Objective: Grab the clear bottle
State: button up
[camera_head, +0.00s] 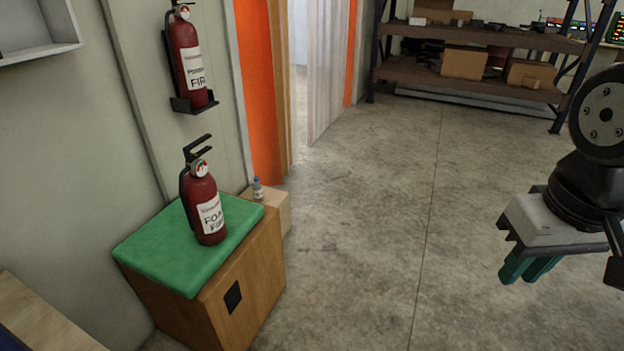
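A small bottle (257,188) with a blue cap and a label stands upright on a pale box (276,207) behind the green-topped wooden cabinet (265,262). It is small in view, and I cannot tell how clear it is. My gripper (528,272), with teal fingers pointing down, is at the right side of the view, over the floor and far from the bottle. The fingers sit close together, and the view does not show whether they are open or shut. I see nothing between them.
A red fire extinguisher (205,205) stands on the cabinet in front of the bottle, slightly left. Another extinguisher (188,60) hangs on the wall. Shelves with boxes (475,75) stand at the back. The concrete floor (370,220) between is clear.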

aim_at(256, 186)
jog(key=z, duration=0.4)
jog(key=i, duration=1.85)
jog(key=u, duration=0.9)
jog(key=i, duration=0.7)
jog(key=u, duration=0.6)
jog(key=k, duration=0.6)
jog(key=z, duration=0.5)
jog(key=i, duration=1.25)
jog(key=u, duration=0.85)
